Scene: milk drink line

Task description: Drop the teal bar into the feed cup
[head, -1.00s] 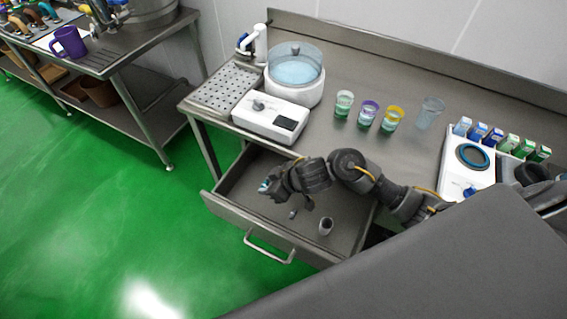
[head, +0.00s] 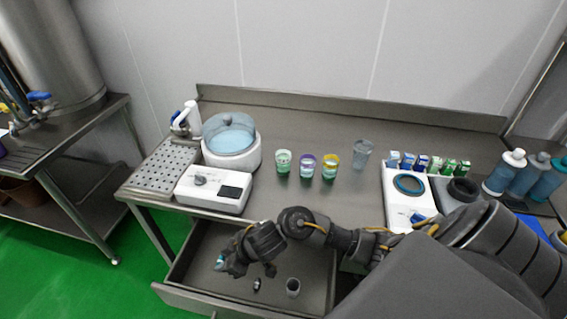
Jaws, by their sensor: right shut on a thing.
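My right gripper (head: 222,264) hangs over the open drawer (head: 190,299), near its left side. It is shut on a small teal piece (head: 219,260), seemingly the teal bar, mostly hidden by the fingers. A small grey cup (head: 293,286) stands in the drawer to the right of the gripper, with a small dark item (head: 257,285) beside it. I cannot tell for certain which vessel is the feed cup. My left gripper is out of view.
On the steel bench stand a white box device (head: 213,190), a round bath with a clear lid (head: 231,140), cups with green (head: 283,162), purple (head: 307,167) and yellow (head: 330,168) bands, and a clear cup (head: 362,153). Small cartons (head: 422,163) and bottles (head: 504,172) stand right.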

